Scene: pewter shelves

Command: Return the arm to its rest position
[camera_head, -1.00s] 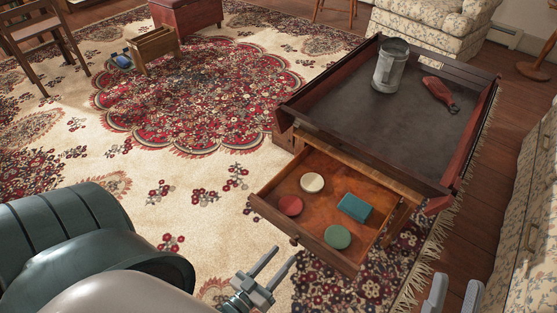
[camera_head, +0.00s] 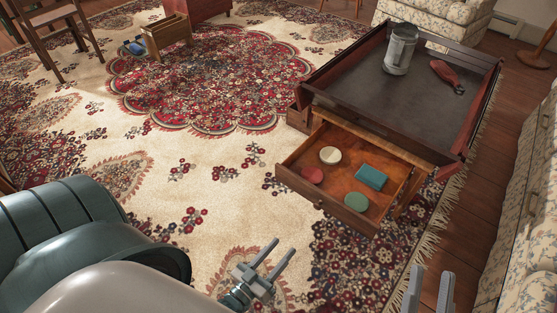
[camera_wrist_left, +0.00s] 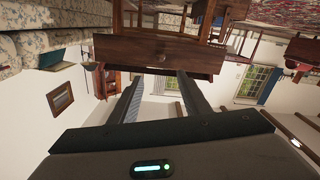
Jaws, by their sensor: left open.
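My left gripper (camera_head: 284,247) is open and empty, held over the patterned rug at the lower middle of the head view. It is in front of and to the left of the pulled-out drawer (camera_head: 316,198), clear of it. The left wrist view shows its two fingers (camera_wrist_left: 160,78) spread with nothing between them and a wooden drawer front (camera_wrist_left: 150,52) beyond. My right gripper (camera_head: 432,270) shows only its fingers at the bottom edge. They are apart with nothing seen between them. The rest of that arm is out of view.
The drawer holds a cream disc (camera_head: 330,155), a red disc (camera_head: 312,174), a green disc (camera_head: 356,202) and a teal block (camera_head: 371,178). A metal mug (camera_head: 400,48) and a red-brown object (camera_head: 446,75) are on the table (camera_head: 400,95). A sofa (camera_head: 530,190) stands at right.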

